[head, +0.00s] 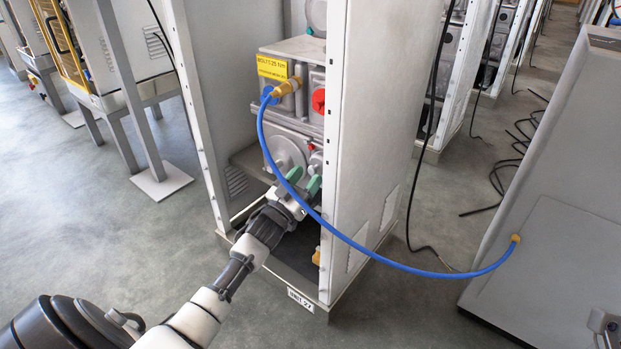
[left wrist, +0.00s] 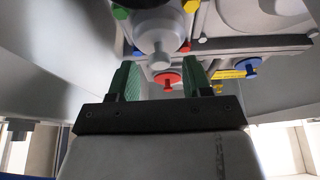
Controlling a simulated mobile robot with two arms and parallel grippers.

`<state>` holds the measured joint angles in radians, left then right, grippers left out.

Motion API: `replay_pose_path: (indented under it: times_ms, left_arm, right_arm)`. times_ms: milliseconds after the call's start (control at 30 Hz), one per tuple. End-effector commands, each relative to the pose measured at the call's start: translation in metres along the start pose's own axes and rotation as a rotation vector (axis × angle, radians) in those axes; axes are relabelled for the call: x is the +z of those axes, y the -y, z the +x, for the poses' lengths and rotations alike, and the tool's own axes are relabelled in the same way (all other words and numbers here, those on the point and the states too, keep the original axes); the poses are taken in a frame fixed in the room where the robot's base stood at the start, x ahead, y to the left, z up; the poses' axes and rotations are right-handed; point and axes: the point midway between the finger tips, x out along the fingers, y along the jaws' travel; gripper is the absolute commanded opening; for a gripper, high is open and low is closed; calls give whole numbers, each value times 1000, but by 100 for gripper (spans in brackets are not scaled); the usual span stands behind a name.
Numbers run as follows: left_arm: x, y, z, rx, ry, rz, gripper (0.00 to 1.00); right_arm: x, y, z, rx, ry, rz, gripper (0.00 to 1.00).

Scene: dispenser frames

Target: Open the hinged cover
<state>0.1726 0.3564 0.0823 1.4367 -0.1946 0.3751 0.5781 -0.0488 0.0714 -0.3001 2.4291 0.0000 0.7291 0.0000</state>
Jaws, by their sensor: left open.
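A grey dispenser unit (head: 293,118) with a round grey cover-like plate (head: 284,152) sits inside an open white cabinet frame. I cannot tell for certain whether this plate is the hinged cover. My left gripper (head: 303,183) is open, its two green fingers pointing at the lower part of the unit, just below the round plate. In the left wrist view, the left gripper (left wrist: 160,82) is open, with a grey round-ended knob (left wrist: 160,52) and a red knob (left wrist: 168,77) showing between and beyond the fingers. No contact is clear.
A blue hose (head: 385,264) runs from a brass fitting on the unit, across the cabinet's front, to a grey cabinet (head: 560,180) at right. The cabinet's side panel (head: 378,120) stands close right of my gripper. Black cables (head: 500,170) lie on the floor. Open floor (head: 90,230) is at left.

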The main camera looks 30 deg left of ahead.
Motion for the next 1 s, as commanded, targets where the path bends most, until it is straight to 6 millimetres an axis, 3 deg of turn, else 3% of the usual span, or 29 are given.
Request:
replay_pose_path:
  times_ms: [200,500,800,1000]
  left_arm:
    - [1,0,18,0,1,1,49]
    - [0,0,20,0,2,1,48]
    - [0,0,19,0,2,0,2]
    - [0,0,19,0,2,1,0]
  right_arm:
    - [0,0,2,-8,-20,-3,43]
    - [0,0,4,-9,-21,-3,43]
    - [0,0,4,-9,-21,-3,43]
    - [0,0,4,-9,-21,-2,43]
